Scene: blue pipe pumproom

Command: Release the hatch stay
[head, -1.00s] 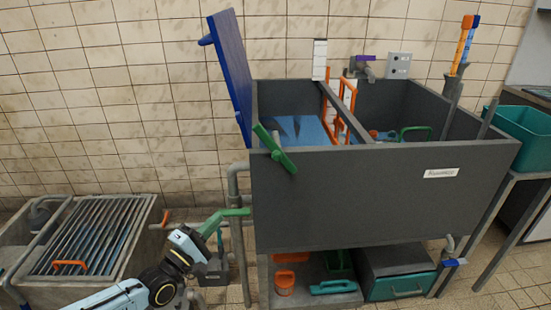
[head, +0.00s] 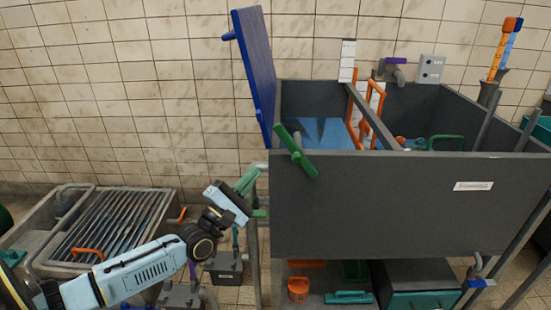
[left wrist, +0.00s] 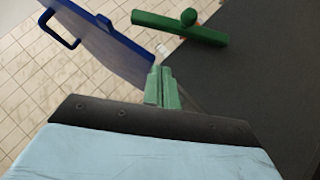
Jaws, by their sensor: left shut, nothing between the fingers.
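The blue hatch (head: 255,75) stands raised and nearly upright at the left end of the grey tank (head: 390,205). It also shows at the upper left of the left wrist view (left wrist: 105,42), with its handle. A green bar (head: 300,160) on a pivot, perhaps the hatch stay, sits slanted on the tank's front near the left corner. It also shows in the left wrist view (left wrist: 180,29). My left gripper (head: 255,174), with pale green fingers, is shut and empty, just below and left of the bar, apart from it. My right gripper is out of view.
A grated basin (head: 110,225) stands on the floor at left. Pipes and a small green handle (head: 260,213) are close under my left gripper. A shelf below the tank holds an orange cup (head: 298,289) and a teal-fronted box (head: 415,298).

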